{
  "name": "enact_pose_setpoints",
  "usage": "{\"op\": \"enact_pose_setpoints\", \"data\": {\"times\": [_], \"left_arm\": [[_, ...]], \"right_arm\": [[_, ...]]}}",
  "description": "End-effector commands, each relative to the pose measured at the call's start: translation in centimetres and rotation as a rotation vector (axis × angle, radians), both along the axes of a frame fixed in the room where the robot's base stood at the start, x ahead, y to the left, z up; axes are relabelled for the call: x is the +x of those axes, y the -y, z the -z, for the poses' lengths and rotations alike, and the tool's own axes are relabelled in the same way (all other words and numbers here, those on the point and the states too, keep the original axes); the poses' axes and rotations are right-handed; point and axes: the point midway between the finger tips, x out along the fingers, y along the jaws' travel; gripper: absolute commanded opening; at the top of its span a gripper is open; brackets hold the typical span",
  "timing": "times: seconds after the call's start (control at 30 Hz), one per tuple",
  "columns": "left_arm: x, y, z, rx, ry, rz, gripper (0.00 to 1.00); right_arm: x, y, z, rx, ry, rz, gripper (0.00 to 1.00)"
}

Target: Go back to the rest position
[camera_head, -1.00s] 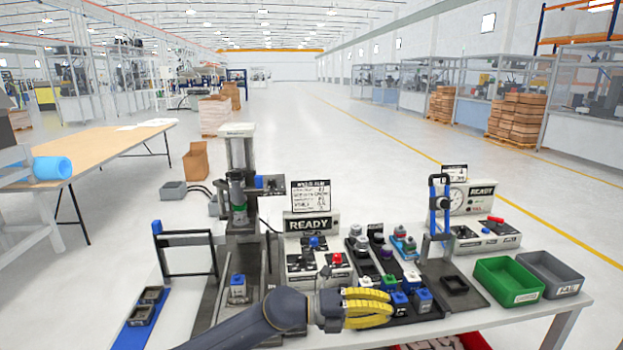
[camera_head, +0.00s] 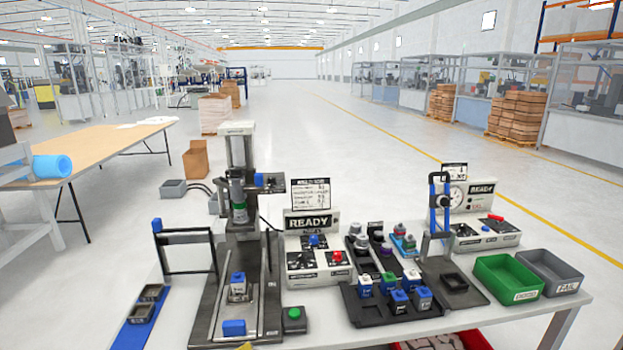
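Neither of my grippers shows in the head view now, and no arm is over the white workbench (camera_head: 520,312). On the bench stands a press station (camera_head: 239,180) with a blue-topped block (camera_head: 238,286) on its base. A black tray (camera_head: 372,318) to its right holds several blue and white blocks. Their state relative to my grippers cannot be seen, as both grippers are out of the picture.
A READY control box (camera_head: 312,250) stands mid-bench, with a gauge station (camera_head: 484,215) at the right. A green bin (camera_head: 508,278) and a grey bin (camera_head: 550,272) sit at the right end. A blue strip with dark trays (camera_head: 142,312) is at the left. The space above the bench front is clear.

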Motion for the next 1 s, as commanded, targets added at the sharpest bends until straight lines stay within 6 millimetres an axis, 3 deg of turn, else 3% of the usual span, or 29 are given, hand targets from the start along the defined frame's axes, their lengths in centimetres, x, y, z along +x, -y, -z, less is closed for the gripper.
{"op": "enact_pose_setpoints", "data": {"times": [0.03, 0.2, 0.4, 0.87, 1.0], "left_arm": [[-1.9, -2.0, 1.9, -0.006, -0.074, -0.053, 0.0], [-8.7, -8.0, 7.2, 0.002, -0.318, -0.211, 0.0], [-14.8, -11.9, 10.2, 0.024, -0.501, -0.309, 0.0], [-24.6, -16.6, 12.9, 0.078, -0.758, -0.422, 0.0], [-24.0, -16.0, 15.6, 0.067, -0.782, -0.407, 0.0]], "right_arm": [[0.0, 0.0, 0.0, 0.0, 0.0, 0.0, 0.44], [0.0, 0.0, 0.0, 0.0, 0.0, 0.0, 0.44], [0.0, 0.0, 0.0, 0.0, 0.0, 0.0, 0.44], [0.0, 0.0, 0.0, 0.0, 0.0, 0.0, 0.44], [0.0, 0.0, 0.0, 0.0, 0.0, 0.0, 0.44]]}}
